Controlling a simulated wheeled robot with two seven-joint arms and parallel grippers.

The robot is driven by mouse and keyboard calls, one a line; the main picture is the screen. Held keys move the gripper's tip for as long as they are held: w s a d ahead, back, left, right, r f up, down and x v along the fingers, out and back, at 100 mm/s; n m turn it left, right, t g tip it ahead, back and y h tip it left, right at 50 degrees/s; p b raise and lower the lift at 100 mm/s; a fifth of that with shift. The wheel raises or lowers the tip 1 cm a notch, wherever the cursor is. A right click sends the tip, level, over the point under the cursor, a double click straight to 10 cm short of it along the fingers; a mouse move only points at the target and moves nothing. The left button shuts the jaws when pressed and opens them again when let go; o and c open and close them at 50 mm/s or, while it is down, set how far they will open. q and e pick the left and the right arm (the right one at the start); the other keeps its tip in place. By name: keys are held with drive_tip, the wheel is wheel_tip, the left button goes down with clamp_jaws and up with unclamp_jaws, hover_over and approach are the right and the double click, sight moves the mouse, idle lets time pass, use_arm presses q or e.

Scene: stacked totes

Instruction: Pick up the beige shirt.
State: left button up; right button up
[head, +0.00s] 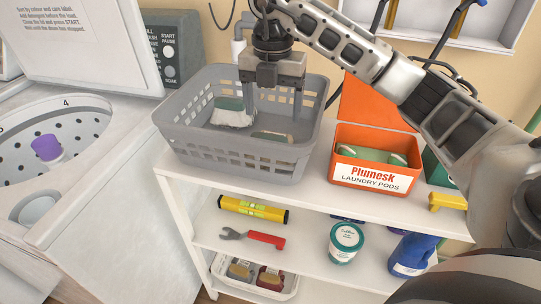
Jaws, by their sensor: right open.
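A grey slotted laundry basket (230,158) stands on the top shelf of a white rack. Inside it lies a small folded tan-beige bundle (270,136) near the front wall, which looks like the beige shirt; the basket wall partly hides it. A second folded cloth (232,118), cream-white with a grey-green part, lies to its left. My right gripper (273,108) points down into the basket, open and empty. Its fingers are above and behind the tan-beige bundle, and I see no clear contact. My left gripper is out of view.
An orange Plumesk pod box (374,182) with its lid up stands right of the basket. An open washer (50,140) with a purple-capped item is at left. Lower shelves hold a yellow level (253,209), a wrench (252,238) and a tub (345,243).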

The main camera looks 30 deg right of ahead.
drive_tip(key=f, duration=0.4)
drive_tip(key=f+p, duration=0.1)
drive_tip(key=f, duration=0.2)
drive_tip(key=shift+w+a+f, duration=0.2)
drive_tip(key=shift+f, duration=0.15)
drive_tip(key=c, duration=1.5)
